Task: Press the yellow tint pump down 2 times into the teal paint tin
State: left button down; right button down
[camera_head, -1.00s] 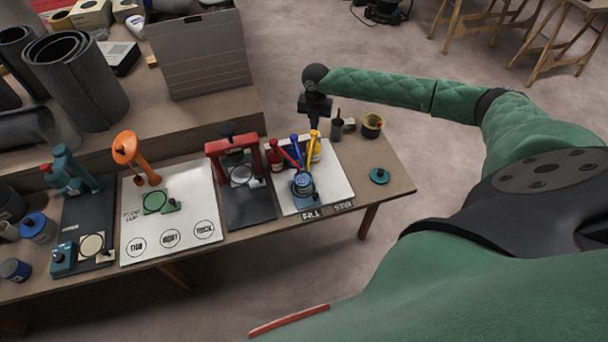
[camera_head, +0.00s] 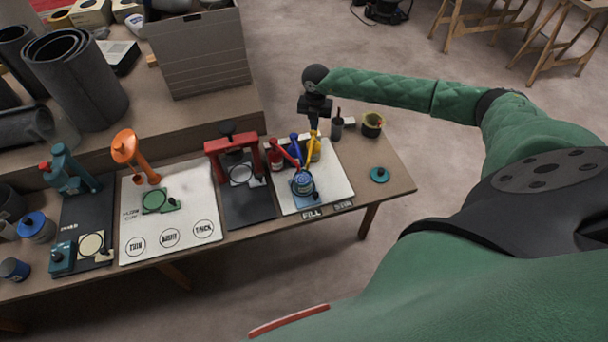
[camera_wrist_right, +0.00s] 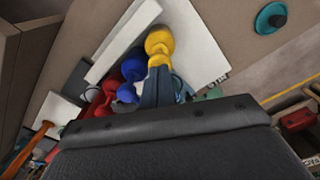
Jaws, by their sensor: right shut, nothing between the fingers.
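The yellow tint pump (camera_head: 314,147) stands at the back of the white fill board (camera_head: 335,185), beside a blue pump (camera_head: 295,147) and a red pump (camera_head: 276,156). The teal paint tin (camera_head: 302,184) stands in front of them, under the spouts. My right gripper (camera_head: 313,125) is shut and empty, pointing down just over the yellow pump's head. In the right wrist view the shut fingers (camera_wrist_right: 160,92) overlap the yellow pump (camera_wrist_right: 159,45); I cannot tell whether they touch it. The tin is mostly hidden there. My left gripper is out of view.
A teal lid (camera_head: 379,175) lies on the right of the bench. A dark cup (camera_head: 336,132) and a pot (camera_head: 372,125) stand behind it. A red press (camera_head: 232,146) stands left of the pumps. The bench's right front is clear.

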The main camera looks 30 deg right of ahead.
jog(key=shift+f+b, duration=0.65)
jog(key=shift+f, duration=0.45)
jog(key=shift+s, duration=0.1)
jog(key=shift+r, duration=0.2)
jog(key=shift+r+p, duration=0.6)
jog(key=shift+r, duration=0.65)
